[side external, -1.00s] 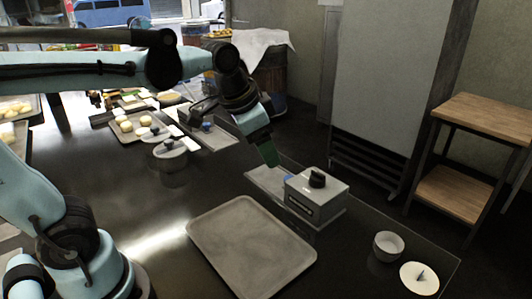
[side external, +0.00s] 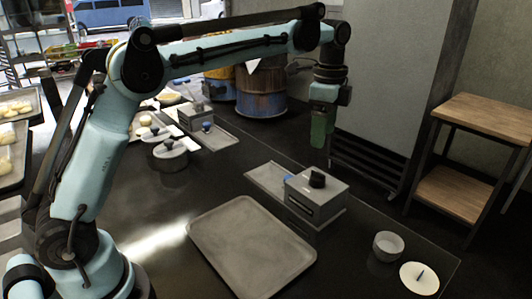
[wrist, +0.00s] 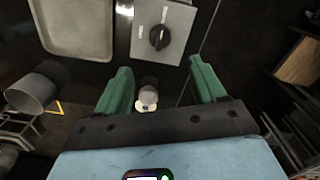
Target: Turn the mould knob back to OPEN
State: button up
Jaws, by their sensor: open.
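The mould knob is a black round knob (side external: 317,180) on top of a grey box (side external: 312,205) at the right of the dark table. In the wrist view the knob (wrist: 159,38) shows at the top, beyond my fingertips, on the light box face (wrist: 178,22). Small pale labels sit beside it, too small to read. I cannot tell which label the knob points at. My gripper (side external: 319,145) points down with green fingers, raised above the box and apart from it. In the wrist view my gripper (wrist: 158,68) is open, with nothing held between its fingers.
An empty grey tray (side external: 250,245) lies left of the box. A small bowl (side external: 388,247) and a white dish (side external: 419,279) stand to its right. A lidded pot (side external: 170,155) is farther left. A rusty barrel (side external: 261,90) stands behind the table.

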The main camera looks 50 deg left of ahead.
aim_at(318, 173)
notch_tip(318, 173, down, 12)
jog(key=shift+r, duration=0.1)
dwell(0.5)
jog(key=shift+c, duration=0.2)
jog(key=c, duration=1)
jog(key=shift+c, duration=0.2)
